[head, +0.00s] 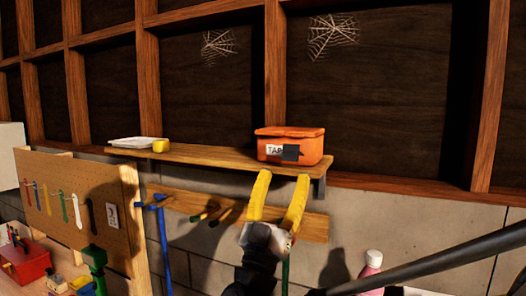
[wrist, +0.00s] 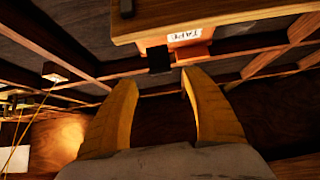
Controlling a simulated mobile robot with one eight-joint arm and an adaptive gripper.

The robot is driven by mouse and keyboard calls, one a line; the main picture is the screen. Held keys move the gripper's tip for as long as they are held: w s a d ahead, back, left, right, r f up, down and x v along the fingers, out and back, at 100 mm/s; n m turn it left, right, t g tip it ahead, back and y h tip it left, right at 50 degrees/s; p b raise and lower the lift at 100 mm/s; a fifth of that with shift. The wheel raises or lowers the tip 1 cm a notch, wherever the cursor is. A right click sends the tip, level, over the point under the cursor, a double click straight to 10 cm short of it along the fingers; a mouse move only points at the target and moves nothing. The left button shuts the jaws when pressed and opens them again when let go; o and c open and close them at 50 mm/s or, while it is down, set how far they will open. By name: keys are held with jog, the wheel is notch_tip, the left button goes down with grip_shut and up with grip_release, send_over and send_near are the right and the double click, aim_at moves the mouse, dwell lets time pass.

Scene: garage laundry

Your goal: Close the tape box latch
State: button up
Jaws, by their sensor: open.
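The orange tape box (head: 314,150) stands on the wooden shelf. Its lid (head: 290,131) lies on top and looks down. A dark latch (head: 292,153) is on the front, beside a white label. Whether the latch is fastened cannot be told. In the wrist view the box (wrist: 194,51) appears upside down, with the latch (wrist: 158,59) just beyond the fingertips. My gripper (head: 282,178) is open and empty, its two yellow fingers pointing up at the box front from below the shelf edge. In the wrist view the gripper (wrist: 156,78) has a wide gap between its fingers.
The shelf (head: 205,156) also holds a white tray (head: 133,142) and a yellow item (head: 161,146) at left. Below it is a peg rail (head: 180,200) with hanging tools. A pegboard (head: 60,175) stands at left. The shelf's middle is clear.

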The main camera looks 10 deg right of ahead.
aim_at(289, 159)
jog(key=p+x, duration=0.1)
jog(key=x, duration=0.4)
jog(key=shift+w+d+r, duration=0.15)
jog(key=shift+w+r, duration=0.05)
jog(key=shift+r, duration=0.05)
jog(key=c, duration=1.2)
